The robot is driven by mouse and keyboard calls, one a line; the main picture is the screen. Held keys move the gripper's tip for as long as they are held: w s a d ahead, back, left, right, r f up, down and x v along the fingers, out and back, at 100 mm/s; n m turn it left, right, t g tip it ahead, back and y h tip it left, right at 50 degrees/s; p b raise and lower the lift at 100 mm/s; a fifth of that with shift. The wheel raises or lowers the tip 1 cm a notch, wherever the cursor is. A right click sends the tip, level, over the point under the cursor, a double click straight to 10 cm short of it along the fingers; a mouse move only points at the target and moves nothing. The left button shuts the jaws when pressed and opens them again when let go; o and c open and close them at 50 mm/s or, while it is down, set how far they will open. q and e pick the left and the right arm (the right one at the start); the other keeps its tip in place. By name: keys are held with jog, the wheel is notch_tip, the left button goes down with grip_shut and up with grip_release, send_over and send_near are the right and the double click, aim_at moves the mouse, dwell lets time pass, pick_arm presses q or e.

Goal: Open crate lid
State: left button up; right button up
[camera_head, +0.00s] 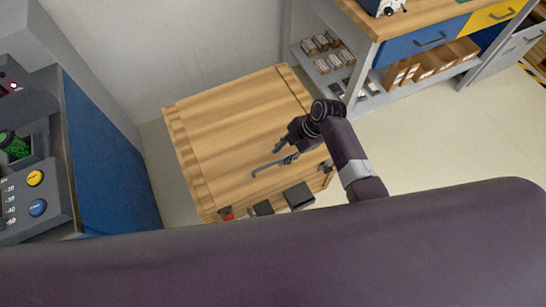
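The wooden crate (205,170) stands on the floor against the wall, and its plank lid (240,110) lies flat and closed on top. A thin grey bar handle (268,168) is on the lid near its front edge. My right gripper (282,154) reaches in from the right, over the lid, with its fingertips at the right part of the handle. Its fingers look spread apart; I cannot tell whether they touch the handle. My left gripper is not in view.
A blue-sided console (105,160) with buttons stands close on the left. A workbench (410,20) with drawers and a shelf of small boxes stands at the back right. Dark blocks (298,196) and a red part (227,214) are on the crate's front. Floor on the right is clear.

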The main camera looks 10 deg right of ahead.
aim_at(272, 163)
jog(key=shift+b+x, duration=0.4)
jog(key=shift+x, duration=2.55)
jog(key=shift+w, duration=0.1)
grip_shut()
